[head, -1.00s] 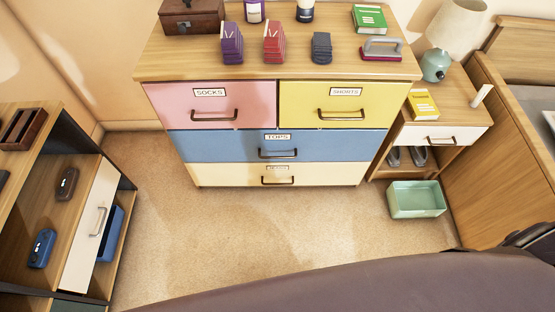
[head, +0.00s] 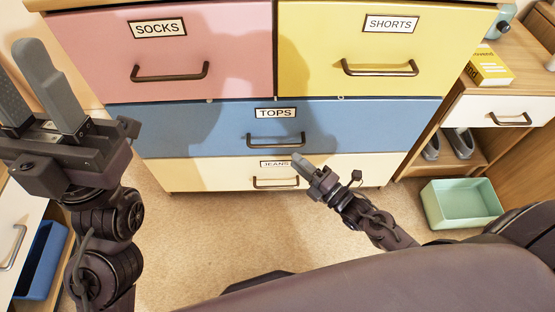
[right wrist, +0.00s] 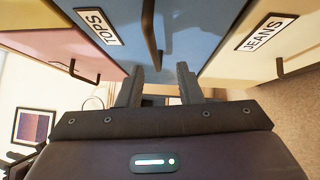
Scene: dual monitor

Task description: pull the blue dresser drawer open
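The blue drawer (head: 210,130), labelled TOPS, sits flush in the dresser below the pink and yellow drawers. Its dark bar handle (head: 276,141) is at its middle. My right gripper (head: 300,165) is just below and right of that handle, apart from it. In the right wrist view, its two fingers (right wrist: 158,86) are spread with nothing between them, and the blue drawer's handle (right wrist: 150,35) shows ahead of them. My left gripper (head: 38,88) is raised at the left, fingers apart and empty, away from the drawer.
The cream JEANS drawer (head: 215,174) is shut under the blue one. Pink SOCKS (head: 100,60) and yellow SHORTS (head: 440,40) drawers are shut above. A nightstand (head: 470,100) and green bin (head: 460,204) stand at the right. Carpet (head: 220,225) in front is clear.

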